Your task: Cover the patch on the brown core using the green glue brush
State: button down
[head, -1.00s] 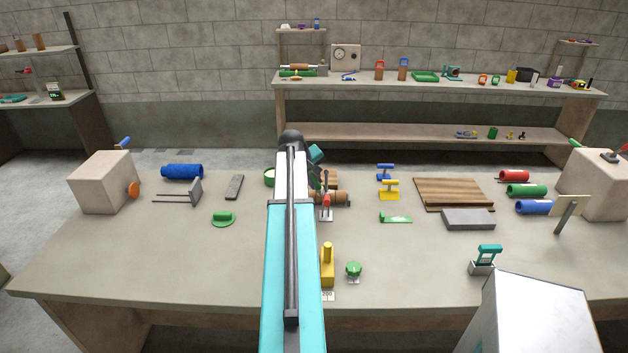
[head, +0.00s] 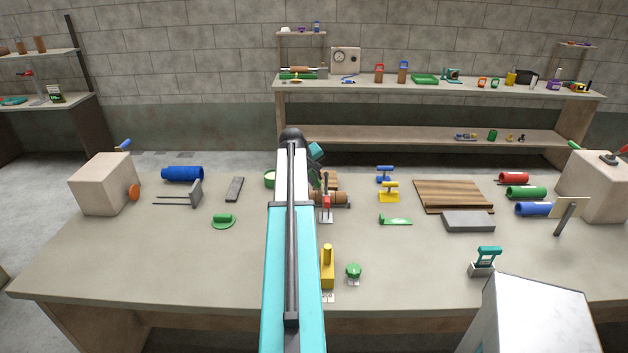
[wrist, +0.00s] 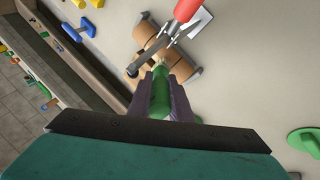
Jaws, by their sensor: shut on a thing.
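My gripper (wrist: 164,98) is shut on the green glue brush (wrist: 161,92), whose handle sits between the dark fingers in the wrist view. The brush's far end points at the brown core (wrist: 183,66) and is close to it; I cannot tell whether they touch. The core lies in a holder, under a clamp with a red handle (wrist: 187,9) and a dark arm. I cannot make out the patch.
A yellow tool (head: 327,268) and a green-topped item (head: 353,271) stand in front of the core. A green pot (head: 269,179) is just left of my arm. Yellow (head: 389,193) and blue (head: 384,173) items stand to the right. The table's left front is clear.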

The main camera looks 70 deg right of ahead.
jog(key=shift+s+a+f, duration=0.1)
jog(key=shift+a+f, duration=0.1)
jog(key=shift+f, duration=0.1)
jog(key=shift+s+a, duration=0.15)
jog(key=shift+a, duration=0.25)
jog(key=shift+s+a+r, duration=0.1)
jog(key=shift+s+a, duration=0.05)
jog(key=shift+a, duration=0.3)
jog(key=shift+d, duration=0.1)
jog(key=shift+w+d, duration=0.2)
jog(key=shift+d, duration=0.3)
jog(key=shift+w+d, duration=0.2)
jog(key=shift+d, duration=0.3)
jog(key=shift+a, duration=0.2)
jog(key=shift+s+a, duration=0.2)
jog(key=shift+a, duration=0.25)
jog(key=shift+s+a, duration=0.2)
jog(key=shift+a, duration=0.25)
